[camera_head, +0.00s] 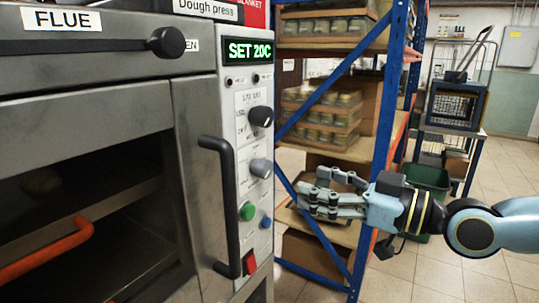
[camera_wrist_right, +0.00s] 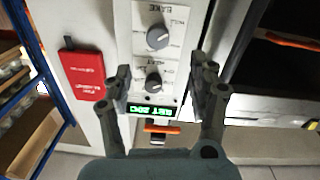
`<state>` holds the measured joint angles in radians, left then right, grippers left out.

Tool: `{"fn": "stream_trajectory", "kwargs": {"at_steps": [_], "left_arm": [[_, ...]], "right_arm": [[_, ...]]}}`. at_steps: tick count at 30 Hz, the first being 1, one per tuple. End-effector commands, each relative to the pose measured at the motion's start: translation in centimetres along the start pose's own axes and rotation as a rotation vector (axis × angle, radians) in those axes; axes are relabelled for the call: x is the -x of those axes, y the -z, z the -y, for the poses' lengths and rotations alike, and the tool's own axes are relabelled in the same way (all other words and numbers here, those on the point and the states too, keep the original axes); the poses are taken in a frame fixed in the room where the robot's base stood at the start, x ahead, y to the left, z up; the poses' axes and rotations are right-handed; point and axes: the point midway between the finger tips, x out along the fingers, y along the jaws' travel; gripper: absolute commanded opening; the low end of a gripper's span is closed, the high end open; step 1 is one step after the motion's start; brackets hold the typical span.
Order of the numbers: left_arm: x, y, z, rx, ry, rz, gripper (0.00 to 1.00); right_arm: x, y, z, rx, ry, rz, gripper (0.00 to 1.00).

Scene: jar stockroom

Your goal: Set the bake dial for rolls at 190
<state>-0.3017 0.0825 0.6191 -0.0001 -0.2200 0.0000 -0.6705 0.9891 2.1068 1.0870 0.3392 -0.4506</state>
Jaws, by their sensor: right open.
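The control panel (camera_head: 236,150) of the steel oven carries a green display (camera_head: 246,51) reading SET 20C. Below it are a black dial (camera_head: 260,116) and a grey dial (camera_head: 261,168). In the right wrist view the panel appears upside down, with the display (camera_wrist_right: 152,110) low, the darker dial (camera_wrist_right: 153,82) above it and the grey dial (camera_wrist_right: 158,37) beyond. A label that seems to read BAKE lies by the grey dial. My right gripper (camera_head: 318,192) is open and empty, right of the panel and apart from it; its fingers (camera_wrist_right: 158,85) frame the darker dial. My left gripper is not in view.
A vertical door handle (camera_head: 224,200) stands out left of the panel. A green button (camera_head: 247,211), a blue button (camera_head: 266,222) and a red switch (camera_head: 249,263) sit lower. A blue-framed shelf (camera_head: 388,100) with jars stands behind my right gripper. A red sign (camera_wrist_right: 82,73) hangs beside the panel.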

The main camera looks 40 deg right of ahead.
Motion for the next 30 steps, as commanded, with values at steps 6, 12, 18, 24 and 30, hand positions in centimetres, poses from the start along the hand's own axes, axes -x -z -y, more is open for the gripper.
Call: {"fn": "stream_trajectory", "kwargs": {"at_steps": [6,12,18,24,30], "left_arm": [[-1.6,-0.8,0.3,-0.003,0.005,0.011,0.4],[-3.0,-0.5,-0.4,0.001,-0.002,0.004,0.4],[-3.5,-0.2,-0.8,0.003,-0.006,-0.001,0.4],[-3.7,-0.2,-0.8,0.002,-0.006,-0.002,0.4],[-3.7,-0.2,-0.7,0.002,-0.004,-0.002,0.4]], "right_arm": [[-2.6,-0.3,-0.1,-0.002,-0.005,-0.008,0.59],[-6.3,-0.3,-0.1,-0.004,-0.007,-0.008,0.59],[-9.2,-0.1,-0.1,-0.004,-0.006,-0.004,0.59],[-10.5,-0.1,-0.1,-0.001,-0.003,-0.001,0.59],[-10.6,-0.1,-0.1,0.0,-0.002,0.0,0.59]]}}
